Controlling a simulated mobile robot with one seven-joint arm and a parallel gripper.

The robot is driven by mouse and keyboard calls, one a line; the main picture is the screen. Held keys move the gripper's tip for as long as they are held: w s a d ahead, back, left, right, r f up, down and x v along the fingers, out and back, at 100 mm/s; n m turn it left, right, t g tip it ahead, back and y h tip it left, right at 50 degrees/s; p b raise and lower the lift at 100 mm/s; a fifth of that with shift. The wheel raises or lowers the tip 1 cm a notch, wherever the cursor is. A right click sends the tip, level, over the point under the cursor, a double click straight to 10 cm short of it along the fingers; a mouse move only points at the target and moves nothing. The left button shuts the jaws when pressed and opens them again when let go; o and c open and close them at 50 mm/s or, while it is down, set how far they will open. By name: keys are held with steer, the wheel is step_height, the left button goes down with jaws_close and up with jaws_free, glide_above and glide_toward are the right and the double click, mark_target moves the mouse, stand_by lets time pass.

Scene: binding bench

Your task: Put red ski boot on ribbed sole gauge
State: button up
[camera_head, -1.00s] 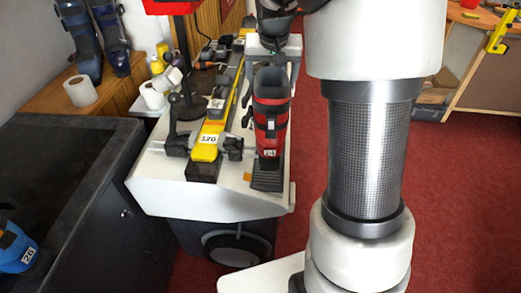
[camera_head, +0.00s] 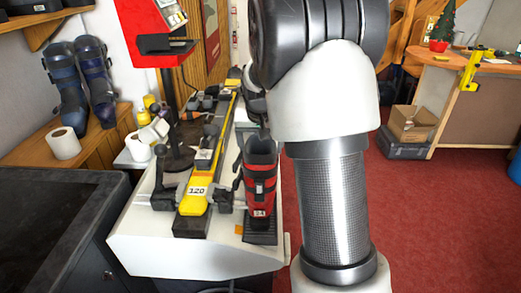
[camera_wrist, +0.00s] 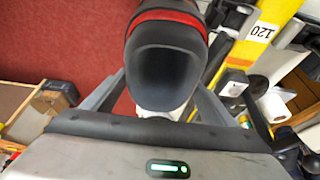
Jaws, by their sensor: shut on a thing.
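The red ski boot (camera_head: 260,183), red and black with a label "24", stands upright at the near right end of the bench. Its toe faces me. The ribbed sole gauge (camera_head: 260,238), a dark plate, shows under and in front of the boot's toe. I cannot tell whether the sole rests fully on it. In the wrist view the boot's dark cuff (camera_wrist: 165,70) fills the space between the fingers of my gripper (camera_wrist: 160,84), which is shut on it. In the head view my arm mostly hides the gripper, behind the boot.
A yellow ski (camera_head: 196,198) marked 120 lies in clamps just left of the boot. A dark basin (camera_head: 50,215) is at the left. Blue boots (camera_head: 95,80) and a paper roll (camera_head: 62,145) stand on a wooden shelf. Red carpet (camera_head: 430,220) is open at the right.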

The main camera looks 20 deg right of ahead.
steer(key=shift+w+f, duration=0.15)
steer(key=shift+f, duration=0.2)
steer(key=shift+f, duration=0.15)
steer(key=o, duration=1.4)
steer(key=shift+f, duration=0.1)
